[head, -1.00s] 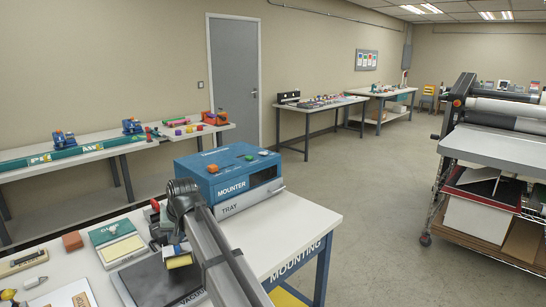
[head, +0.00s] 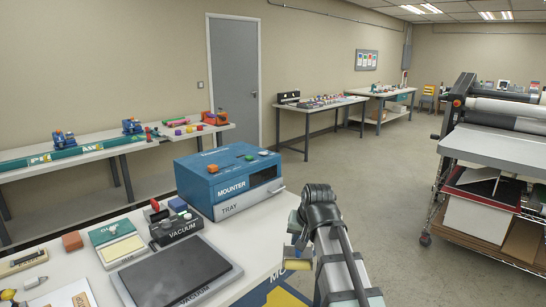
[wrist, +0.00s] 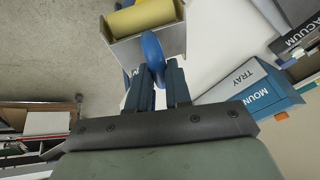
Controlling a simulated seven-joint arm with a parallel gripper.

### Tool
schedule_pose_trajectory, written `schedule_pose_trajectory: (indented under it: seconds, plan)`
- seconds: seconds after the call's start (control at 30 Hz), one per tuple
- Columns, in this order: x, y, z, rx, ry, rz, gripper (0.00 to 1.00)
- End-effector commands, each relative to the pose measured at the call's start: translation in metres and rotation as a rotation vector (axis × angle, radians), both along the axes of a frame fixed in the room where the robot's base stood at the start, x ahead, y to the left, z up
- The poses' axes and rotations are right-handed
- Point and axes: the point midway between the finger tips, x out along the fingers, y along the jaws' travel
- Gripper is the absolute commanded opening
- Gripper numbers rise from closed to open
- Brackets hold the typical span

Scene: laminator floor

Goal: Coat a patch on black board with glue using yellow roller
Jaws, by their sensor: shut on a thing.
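The black board (head: 172,272) lies flat on the white table at lower left in the head view, with VACUUM lettering along its front edge. No glue patch can be made out on it. My gripper (wrist: 157,80) is shut on the blue handle of the yellow roller (wrist: 143,18), as the wrist view shows. In the head view the roller (head: 291,252) hangs at the table's right end, to the right of the board and apart from it. The glue tray (head: 119,246), green with a pale pad, sits behind and left of the board.
The blue mounter (head: 228,180) with its tray front stands behind the board. A black vacuum block (head: 176,230) sits between them. A reddish-brown block (head: 72,241) and small tools lie at the left. Open floor (head: 370,190) lies beyond the table's right end.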

Motion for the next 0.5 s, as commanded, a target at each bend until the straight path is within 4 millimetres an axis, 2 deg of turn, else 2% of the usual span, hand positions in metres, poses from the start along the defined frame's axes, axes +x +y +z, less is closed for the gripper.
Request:
schedule_pose_trajectory:
  seconds: [0.03, 0.2, 0.33, 0.5]
  plan:
    - [0.001, -0.017, 0.001, 0.0, -0.001, -0.025, 0.0]
    - [0.005, -0.058, 0.004, 0.001, -0.001, -0.089, 0.0]
    - [0.006, -0.079, 0.005, 0.001, 0.0, -0.121, 0.0]
    - [0.006, -0.088, 0.005, 0.0, 0.0, -0.136, 0.0]
